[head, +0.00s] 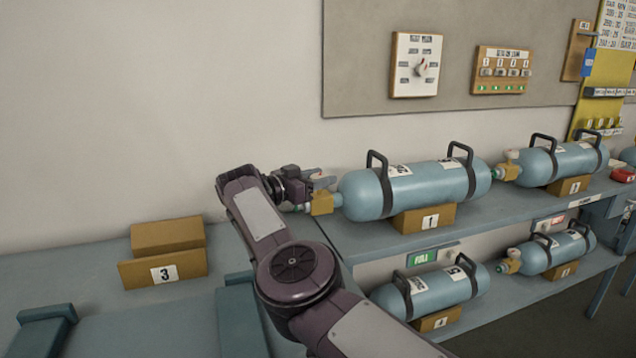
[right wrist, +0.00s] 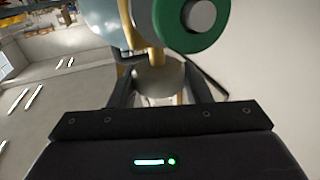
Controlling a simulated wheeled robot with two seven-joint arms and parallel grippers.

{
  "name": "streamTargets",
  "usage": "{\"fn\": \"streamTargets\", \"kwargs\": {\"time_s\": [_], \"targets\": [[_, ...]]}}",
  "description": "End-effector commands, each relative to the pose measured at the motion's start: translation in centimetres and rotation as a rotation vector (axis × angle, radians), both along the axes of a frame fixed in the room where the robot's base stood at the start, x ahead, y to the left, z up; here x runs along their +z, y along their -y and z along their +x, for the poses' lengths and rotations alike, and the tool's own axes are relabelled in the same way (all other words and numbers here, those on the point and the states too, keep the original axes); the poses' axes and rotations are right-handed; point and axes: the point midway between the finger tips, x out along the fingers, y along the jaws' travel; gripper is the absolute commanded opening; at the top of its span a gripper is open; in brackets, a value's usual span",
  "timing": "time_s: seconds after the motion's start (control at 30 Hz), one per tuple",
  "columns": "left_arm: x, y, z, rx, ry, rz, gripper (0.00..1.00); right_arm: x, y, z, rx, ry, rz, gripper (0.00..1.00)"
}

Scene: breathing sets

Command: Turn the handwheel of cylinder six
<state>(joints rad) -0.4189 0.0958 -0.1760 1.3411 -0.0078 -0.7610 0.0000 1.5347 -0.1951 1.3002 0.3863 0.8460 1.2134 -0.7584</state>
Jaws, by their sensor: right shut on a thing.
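A blue cylinder (head: 415,187) with two black handles lies on the upper shelf, on a wooden block marked 1; I cannot read its own label. Its brass valve (head: 322,203) points left. A green handwheel (head: 297,208) sits at the valve's left end; in the right wrist view the green wheel (right wrist: 188,22) with a grey hub is above my fingers. My right gripper (head: 318,181) is at the top of this valve. In the right wrist view, my right gripper (right wrist: 160,88) is shut on a pale rounded knob (right wrist: 160,75), partly hidden between the fingers. My left gripper is out of view.
More blue cylinders lie to the right (head: 553,163) and on the lower shelf (head: 432,292), (head: 558,250). A wooden block marked 3 (head: 163,268) stands empty on the left bench. A board with a dial panel (head: 417,65) hangs on the wall behind.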

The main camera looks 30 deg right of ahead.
Motion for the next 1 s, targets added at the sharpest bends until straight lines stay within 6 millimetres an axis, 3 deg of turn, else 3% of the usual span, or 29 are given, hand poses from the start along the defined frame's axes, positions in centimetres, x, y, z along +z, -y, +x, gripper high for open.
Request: {"fn": "streamTargets", "kwargs": {"time_s": [0.47, 0.5, 0.63, 1.0], "targets": [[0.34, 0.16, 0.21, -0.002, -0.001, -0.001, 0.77, -0.4, 0.31, -0.17, -0.011, -0.007, 0.005, 0.21], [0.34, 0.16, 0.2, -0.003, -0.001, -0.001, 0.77, -0.41, 0.31, -0.17, -0.011, -0.007, 0.005, 0.48], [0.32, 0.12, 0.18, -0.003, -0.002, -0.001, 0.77, -0.32, 0.24, -0.14, -0.01, -0.005, 0.003, 0.65], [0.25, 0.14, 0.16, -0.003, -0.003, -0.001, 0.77, -0.14, -0.61, -0.05, -0.006, -0.002, 0.001, 0.66]]}}
